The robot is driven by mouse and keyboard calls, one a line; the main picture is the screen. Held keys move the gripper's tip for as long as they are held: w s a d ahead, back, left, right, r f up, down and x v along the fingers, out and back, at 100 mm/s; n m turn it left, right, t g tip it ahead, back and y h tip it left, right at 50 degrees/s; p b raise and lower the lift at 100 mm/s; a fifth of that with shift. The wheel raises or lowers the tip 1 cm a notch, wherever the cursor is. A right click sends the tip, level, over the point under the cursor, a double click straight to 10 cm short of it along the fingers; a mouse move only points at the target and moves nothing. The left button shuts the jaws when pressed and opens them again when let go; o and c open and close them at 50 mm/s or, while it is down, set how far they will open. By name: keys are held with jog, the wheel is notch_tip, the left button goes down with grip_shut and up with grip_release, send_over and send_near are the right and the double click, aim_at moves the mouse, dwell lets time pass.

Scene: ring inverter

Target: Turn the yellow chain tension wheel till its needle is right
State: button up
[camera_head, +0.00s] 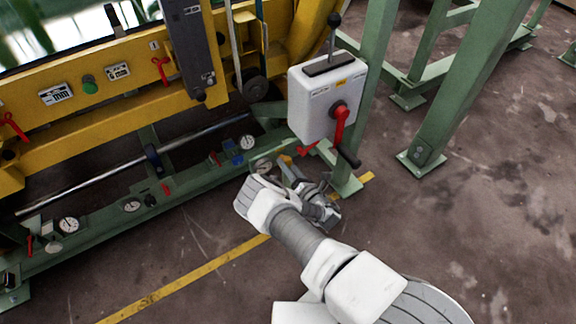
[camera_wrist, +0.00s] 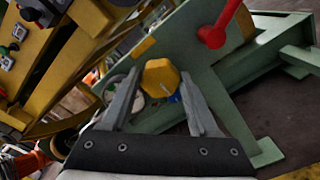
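The yellow wheel (camera_wrist: 162,78) is a faceted knob on the green frame. In the wrist view it shows between the tips of my gripper (camera_wrist: 160,82). The fingers stand apart, one on each side of it; I cannot tell whether they touch it. A round white gauge (camera_wrist: 117,86) sits just left of the wheel, partly hidden behind the left finger, and its needle cannot be read. In the head view a small yellow patch, apparently the wheel (camera_head: 287,160), shows at my gripper (camera_head: 293,172), with the gauge (camera_head: 263,166) left of it.
A grey control box (camera_head: 327,98) with a red-and-black lever (camera_head: 341,124) hangs above and right of my gripper. A green post (camera_head: 376,50) stands behind it. More gauges (camera_head: 69,224) line the green beam at left. Open floor (camera_head: 490,220) lies to the right.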

grip_shut()
jog(key=shift+m, duration=0.3)
